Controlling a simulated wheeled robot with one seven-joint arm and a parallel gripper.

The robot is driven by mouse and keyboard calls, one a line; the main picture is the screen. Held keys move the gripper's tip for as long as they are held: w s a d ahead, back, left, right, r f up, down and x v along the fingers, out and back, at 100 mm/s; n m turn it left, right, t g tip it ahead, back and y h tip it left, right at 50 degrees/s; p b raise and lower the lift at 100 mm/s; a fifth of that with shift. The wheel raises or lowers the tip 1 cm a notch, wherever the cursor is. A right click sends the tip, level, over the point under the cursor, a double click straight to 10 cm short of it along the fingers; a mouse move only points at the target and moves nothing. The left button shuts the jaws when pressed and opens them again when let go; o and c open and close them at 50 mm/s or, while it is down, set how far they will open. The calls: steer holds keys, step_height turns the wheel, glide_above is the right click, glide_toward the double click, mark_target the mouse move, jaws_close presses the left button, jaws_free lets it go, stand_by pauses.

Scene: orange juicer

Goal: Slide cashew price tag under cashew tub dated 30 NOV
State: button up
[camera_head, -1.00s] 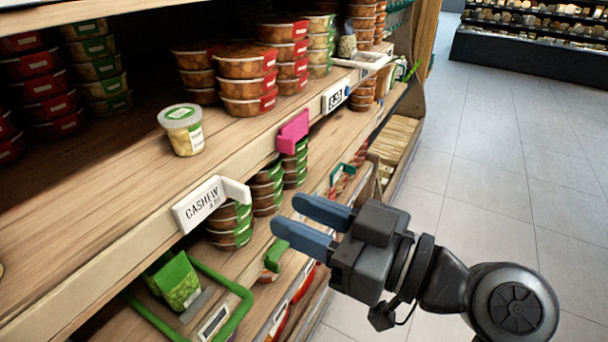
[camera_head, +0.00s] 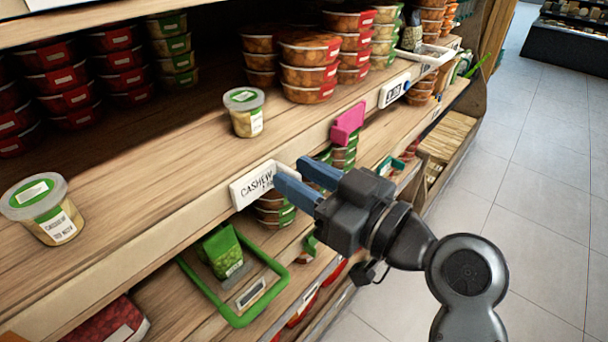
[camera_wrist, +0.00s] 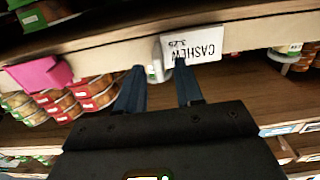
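The white cashew price tag (camera_head: 250,187) is on the front edge of the middle shelf, and it shows upside down in the wrist view (camera_wrist: 205,42). A green-lidded tub (camera_head: 45,212) at the left has a label reading cashew and NOV; its day looks like 30 but is blurred. A second green-lidded tub (camera_head: 244,113) stands further right, its label unreadable. My gripper (camera_head: 290,172) is at the tag's right end. In the wrist view my gripper (camera_wrist: 160,74) has its blue fingers apart, with the tag's pale side piece between or just beyond the tips.
A pink tag (camera_head: 348,122) and another white price tag (camera_head: 394,91) sit further along the shelf edge. Stacked tubs (camera_head: 308,70) stand behind. A green-framed tray (camera_head: 236,318) is below. The shelf board between the two green-lidded tubs is clear.

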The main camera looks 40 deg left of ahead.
jaws_close()
stand_by(1.3)
